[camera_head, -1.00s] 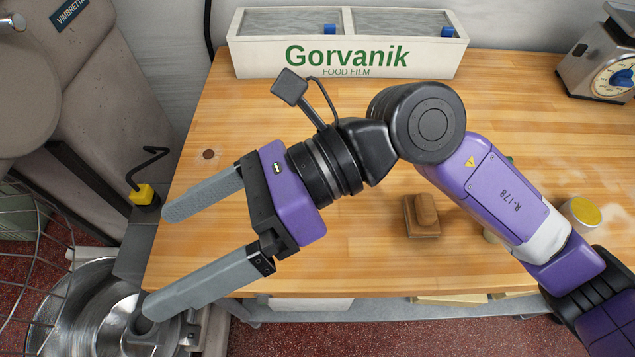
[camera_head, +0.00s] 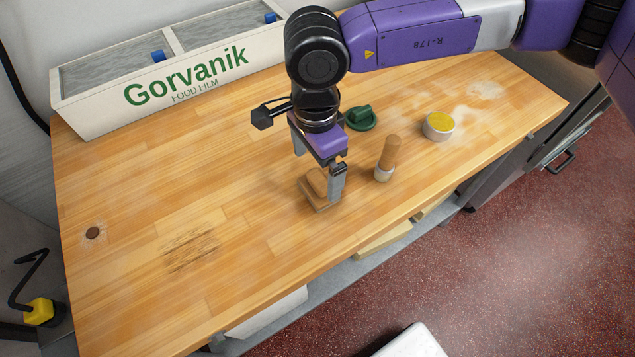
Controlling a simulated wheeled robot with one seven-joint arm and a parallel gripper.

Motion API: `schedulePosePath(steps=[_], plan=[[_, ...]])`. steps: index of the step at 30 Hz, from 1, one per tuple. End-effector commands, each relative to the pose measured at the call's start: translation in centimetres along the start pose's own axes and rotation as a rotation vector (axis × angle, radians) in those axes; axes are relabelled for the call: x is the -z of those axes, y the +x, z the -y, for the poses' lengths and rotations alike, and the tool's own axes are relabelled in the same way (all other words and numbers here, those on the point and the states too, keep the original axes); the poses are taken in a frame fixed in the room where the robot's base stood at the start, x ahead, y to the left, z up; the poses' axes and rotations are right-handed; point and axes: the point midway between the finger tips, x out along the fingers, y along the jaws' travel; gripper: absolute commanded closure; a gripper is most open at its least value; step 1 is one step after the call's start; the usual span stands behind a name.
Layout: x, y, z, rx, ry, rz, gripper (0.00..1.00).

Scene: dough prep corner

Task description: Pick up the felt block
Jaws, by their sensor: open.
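The felt block (camera_head: 309,193) is a small brown block with a rounded wooden grip on top. It sits on the wooden worktop (camera_head: 240,210), near the middle. My gripper (camera_head: 317,180) points down over it with its jaws open. One finger is on the far left side of the block, and the other is in front of its right side. The near finger hides part of the block. I cannot tell whether either finger touches it.
A wooden-handled tool (camera_head: 387,158) stands close to the right. A green round item with a handle (camera_head: 361,118) and a yellow-topped tub (camera_head: 438,126) are farther right. The Gorvanik food film box (camera_head: 160,85) lines the back. The worktop's left part is mostly clear.

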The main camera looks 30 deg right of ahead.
Motion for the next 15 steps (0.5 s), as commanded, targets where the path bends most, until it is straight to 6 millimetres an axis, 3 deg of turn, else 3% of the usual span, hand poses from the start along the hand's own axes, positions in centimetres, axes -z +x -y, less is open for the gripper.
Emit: schedulePosePath(steps=[10,15], plan=[[0.0,4.2,-0.3,-0.002,0.001,0.004,0.00],[0.0,5.3,-0.2,0.000,-0.001,0.003,0.00]])
